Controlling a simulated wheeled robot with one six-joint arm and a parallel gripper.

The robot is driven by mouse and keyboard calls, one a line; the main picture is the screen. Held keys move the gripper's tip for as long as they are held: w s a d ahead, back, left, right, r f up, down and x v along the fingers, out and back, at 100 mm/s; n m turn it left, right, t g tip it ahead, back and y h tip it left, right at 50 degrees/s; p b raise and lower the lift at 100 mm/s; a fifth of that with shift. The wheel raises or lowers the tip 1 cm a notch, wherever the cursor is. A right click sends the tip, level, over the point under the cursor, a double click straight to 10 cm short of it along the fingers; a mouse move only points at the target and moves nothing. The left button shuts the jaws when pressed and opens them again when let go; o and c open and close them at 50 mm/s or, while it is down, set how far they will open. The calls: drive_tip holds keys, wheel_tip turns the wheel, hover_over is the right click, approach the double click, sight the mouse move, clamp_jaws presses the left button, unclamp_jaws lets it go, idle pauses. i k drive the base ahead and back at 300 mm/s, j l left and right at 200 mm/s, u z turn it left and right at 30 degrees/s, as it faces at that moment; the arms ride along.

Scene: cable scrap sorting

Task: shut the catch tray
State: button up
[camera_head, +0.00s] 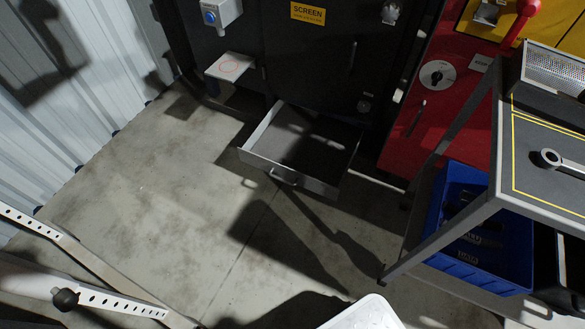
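The catch tray (318,185) is a shallow grey drawer at the foot of the black cabinet (306,60) that carries a yellow "SCREEN" label (308,13). It is pulled out over the floor. Its front has a small bar handle (284,178) facing the lower part of the picture. The inside that shows looks empty, though its right and back parts are in dark shadow. My gripper is not in view.
A dark bench (556,190) with a wrench (556,160) stands at the right, a blue crate (500,262) below its top. A red cabinet (440,100) stands behind. Perforated rails (100,299) cross the lower left. Concrete floor (150,200) before the tray is clear, partly shadowed.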

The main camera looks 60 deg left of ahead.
sight(313, 151)
drive_tip(key=j+u, duration=0.1)
drive_tip(key=u, duration=0.35)
drive_tip(key=j+u, duration=0.15)
drive_tip(key=u, duration=0.25)
drive_tip(key=j+u, duration=0.15)
drive_tip(key=u, duration=0.3)
